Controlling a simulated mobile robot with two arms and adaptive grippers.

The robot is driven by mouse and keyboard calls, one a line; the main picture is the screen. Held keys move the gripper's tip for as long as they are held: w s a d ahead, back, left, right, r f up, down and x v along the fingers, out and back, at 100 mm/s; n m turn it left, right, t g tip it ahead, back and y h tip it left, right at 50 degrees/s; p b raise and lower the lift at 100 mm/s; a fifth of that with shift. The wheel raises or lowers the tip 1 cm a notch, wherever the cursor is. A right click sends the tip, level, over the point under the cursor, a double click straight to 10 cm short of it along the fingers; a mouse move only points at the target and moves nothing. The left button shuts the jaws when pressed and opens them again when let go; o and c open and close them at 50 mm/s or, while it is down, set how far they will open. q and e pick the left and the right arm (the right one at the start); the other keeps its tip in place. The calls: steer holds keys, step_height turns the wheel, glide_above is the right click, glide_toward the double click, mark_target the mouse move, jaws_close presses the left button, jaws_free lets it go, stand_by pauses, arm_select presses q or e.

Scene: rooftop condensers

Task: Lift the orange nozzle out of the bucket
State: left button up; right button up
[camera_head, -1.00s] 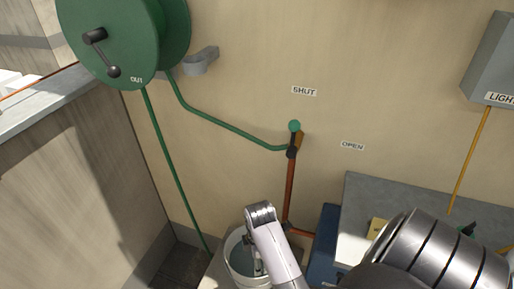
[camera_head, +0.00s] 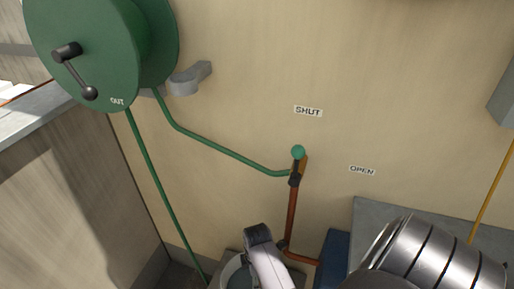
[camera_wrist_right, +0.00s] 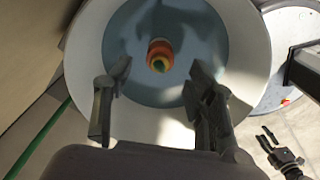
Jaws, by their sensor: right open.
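The orange nozzle (camera_wrist_right: 160,55) shows in the right wrist view as a small round orange end with a yellow-green centre, inside the pale bucket (camera_wrist_right: 250,62). Bluish water appears to surround it. My right gripper (camera_wrist_right: 158,82) is open and empty above the bucket, its two dark fingers on either side and slightly below the nozzle in the picture. I cannot tell how far above it they are. In the head view the bucket (camera_head: 229,270) is at the bottom edge, partly hidden by my right arm, and the nozzle is not visible.
A green reel (camera_head: 85,50) with a green hose (camera_head: 225,150) is on the wall. A valve lever with a green knob (camera_head: 298,152) and a copper pipe (camera_head: 291,215) stand behind the bucket. A blue box (camera_head: 335,255) and grey surface (camera_head: 375,215) are to the right.

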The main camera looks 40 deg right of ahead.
step_height(320, 180, down, 9)
steer(key=shift+f+b, duration=0.1)
steer(key=shift+b, duration=0.8)
arm_select(q)
steer(key=shift+w+d+f, duration=0.3)
steer(key=shift+w+f, duration=0.15)
steer(key=shift+f, duration=0.05)
steer(key=shift+w+d+f, duration=0.25)
steer(key=shift+w+f, duration=0.2)
steer(key=shift+f, duration=0.05)
steer(key=shift+s, duration=0.15)
arm_select(e)
jaws_close()
arm_select(q)
step_height(320, 180, up, 22)
steer(key=p, duration=2.2)
steer(key=shift+a+r, duration=0.15)
steer(key=shift+r, duration=0.05)
arm_select(e)
step_height(320, 180, up, 20)
